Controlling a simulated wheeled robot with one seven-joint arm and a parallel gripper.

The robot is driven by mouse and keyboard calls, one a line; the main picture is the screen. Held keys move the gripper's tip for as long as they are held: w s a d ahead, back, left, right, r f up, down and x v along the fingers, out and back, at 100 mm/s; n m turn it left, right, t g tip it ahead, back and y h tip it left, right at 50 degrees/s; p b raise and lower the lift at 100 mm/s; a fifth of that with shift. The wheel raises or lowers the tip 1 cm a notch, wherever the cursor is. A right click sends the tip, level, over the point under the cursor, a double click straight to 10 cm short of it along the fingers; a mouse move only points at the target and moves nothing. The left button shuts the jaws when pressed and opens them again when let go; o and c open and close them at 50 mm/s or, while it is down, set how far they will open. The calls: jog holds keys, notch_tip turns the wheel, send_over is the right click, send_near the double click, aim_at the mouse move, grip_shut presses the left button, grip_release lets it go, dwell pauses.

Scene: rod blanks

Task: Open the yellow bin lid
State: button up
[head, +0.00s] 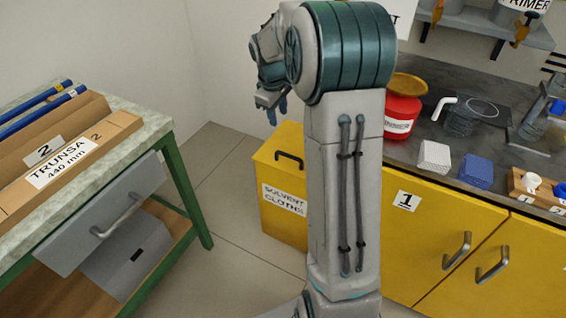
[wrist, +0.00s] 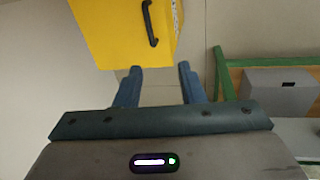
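The yellow bin (head: 284,224) stands on the floor between the workbench and the yellow cabinets, partly hidden behind my arm. It carries a label reading "SOLVENT CLOTHS". Its lid looks shut, with a dark handle (head: 290,160) near the top. In the wrist view the yellow bin (wrist: 115,35) is at the top, with its dark handle (wrist: 150,24) beyond the fingertips. My gripper (wrist: 160,68) has its two blue fingers apart with nothing between them. In the head view my gripper (head: 277,108) is raised above the bin, to the left of my arm, apart from the handle.
A green-framed workbench (head: 190,200) with a grey drawer (head: 105,215) and cardboard boxes is at the left. Yellow cabinets (head: 430,235) under a dark counter (head: 425,150) with a red can (head: 402,112) and jars are at the right. The floor (head: 215,255) between is clear.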

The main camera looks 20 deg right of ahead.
jog(key=n+b, duration=0.1)
jog(key=b, duration=0.2)
send_near(287, 154)
jog(key=b+x, duration=0.3)
jog(key=x, duration=0.5)
jog(key=shift+f, duration=0.1)
grip_shut()
